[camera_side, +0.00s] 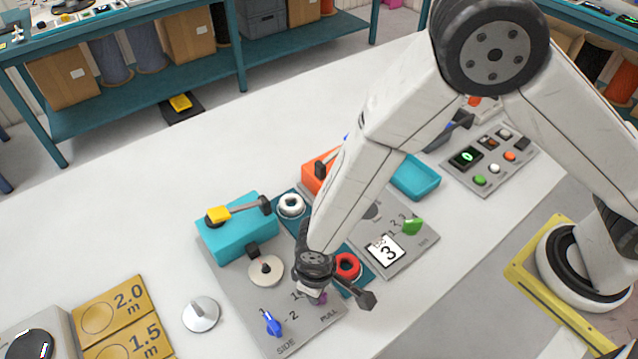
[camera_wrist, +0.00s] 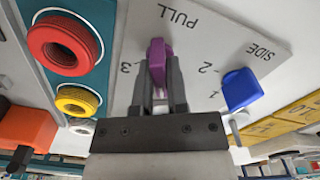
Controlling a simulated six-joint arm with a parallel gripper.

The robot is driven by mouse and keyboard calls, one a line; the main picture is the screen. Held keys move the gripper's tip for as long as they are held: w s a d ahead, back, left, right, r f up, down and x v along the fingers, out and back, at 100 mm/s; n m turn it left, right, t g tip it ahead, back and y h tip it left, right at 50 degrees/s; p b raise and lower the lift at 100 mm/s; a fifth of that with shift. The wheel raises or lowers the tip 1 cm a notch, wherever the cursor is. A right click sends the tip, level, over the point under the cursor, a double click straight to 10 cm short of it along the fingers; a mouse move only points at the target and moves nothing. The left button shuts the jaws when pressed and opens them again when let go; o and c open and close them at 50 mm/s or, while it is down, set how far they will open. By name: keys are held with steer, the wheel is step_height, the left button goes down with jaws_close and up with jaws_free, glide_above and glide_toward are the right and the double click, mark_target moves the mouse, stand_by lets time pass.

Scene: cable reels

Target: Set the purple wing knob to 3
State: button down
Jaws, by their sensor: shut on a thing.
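The purple wing knob (camera_wrist: 157,55) stands on a grey panel (camera_wrist: 215,35) marked PULL and SIDE. My gripper (camera_wrist: 160,75) is shut on its wing, one finger on each side. A printed 3 lies just left of the knob in the wrist view; a 2 and a 1 lie to its right, nearer a blue knob (camera_wrist: 241,90). In the side view only a little of the purple knob (camera_side: 321,298) shows under my gripper (camera_side: 316,293). I cannot tell which number the wing points to.
A red ring (camera_side: 347,267) sits close beside my gripper, with a white ring (camera_side: 291,205) farther back. A teal box (camera_side: 236,234) with a yellow-and-black lever stands behind left. A silver dial (camera_side: 201,314) and yellow length plates (camera_side: 112,308) are at the left. The back of the white table is clear.

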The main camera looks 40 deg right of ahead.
steer(key=m, duration=0.7)
steer(key=shift+m, duration=3.9)
steer(key=c, duration=0.7)
jaws_free()
steer(key=shift+o, duration=0.2)
